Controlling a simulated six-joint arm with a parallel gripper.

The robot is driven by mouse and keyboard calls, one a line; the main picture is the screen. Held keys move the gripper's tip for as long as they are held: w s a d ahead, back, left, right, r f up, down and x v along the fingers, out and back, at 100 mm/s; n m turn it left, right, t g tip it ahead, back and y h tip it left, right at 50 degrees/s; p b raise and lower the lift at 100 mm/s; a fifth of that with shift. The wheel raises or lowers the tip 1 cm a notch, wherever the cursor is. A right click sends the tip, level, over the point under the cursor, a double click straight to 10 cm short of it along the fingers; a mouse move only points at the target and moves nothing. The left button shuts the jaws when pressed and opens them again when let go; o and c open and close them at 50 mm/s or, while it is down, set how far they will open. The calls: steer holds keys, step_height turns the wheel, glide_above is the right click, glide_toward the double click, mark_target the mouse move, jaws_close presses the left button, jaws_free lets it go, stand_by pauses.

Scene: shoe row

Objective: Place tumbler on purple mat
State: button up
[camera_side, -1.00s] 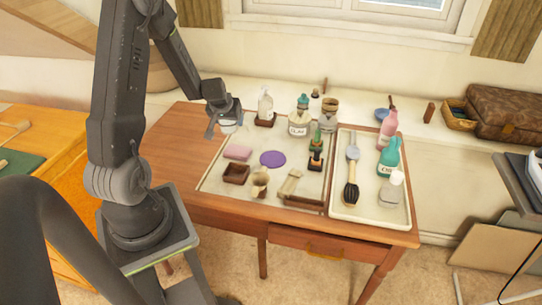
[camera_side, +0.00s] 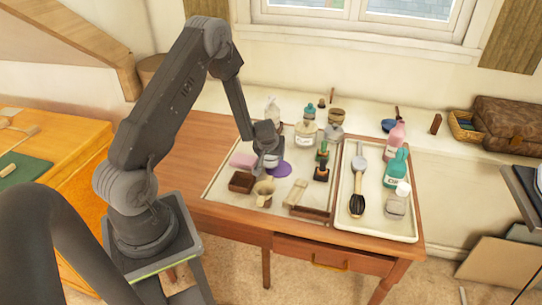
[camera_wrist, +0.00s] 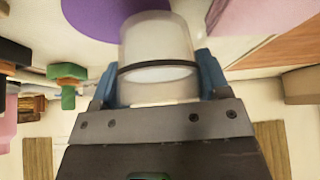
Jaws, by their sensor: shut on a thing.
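My gripper (camera_side: 267,150) is shut on a clear, frosted tumbler (camera_wrist: 157,42). In the wrist view the tumbler sits between the two blue fingers (camera_wrist: 157,78), with a dark band around it. In the side view the tumbler (camera_side: 271,162) is partly hidden by my gripper. I cannot tell whether the tumbler touches anything below.
A pink block (camera_side: 242,160) lies left of the mat, with a brown dish (camera_side: 241,182) and a tan cup (camera_side: 264,191) in front. A green-topped item (camera_side: 322,162) stands to the right. The table's left side is clear.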

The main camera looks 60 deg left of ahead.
steer(key=shift+f, duration=0.65)
steer(key=shift+f, duration=0.15)
steer(key=o, duration=0.7)
steer(key=shift+o, duration=0.2)
